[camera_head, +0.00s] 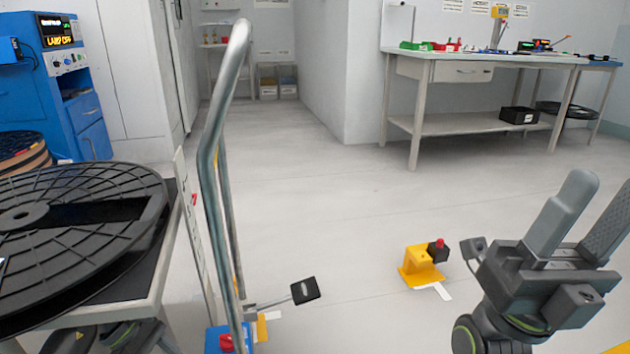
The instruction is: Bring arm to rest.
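My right gripper (602,192) is at the lower right, pointing up and away over the floor. Its two grey fingers stand apart with nothing between them. What seems to be part of my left arm shows at the bottom left, below the edge of a small table (160,285). My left gripper is not visible. A large black reel (95,262) lies flat on that table.
A curved metal handle rail (208,150) rises beside the reel. A yellow block with a red knob (422,262) stands on the floor left of my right gripper. A workbench (470,60) is at the back right, a blue cabinet (75,100) at the left. The middle floor is clear.

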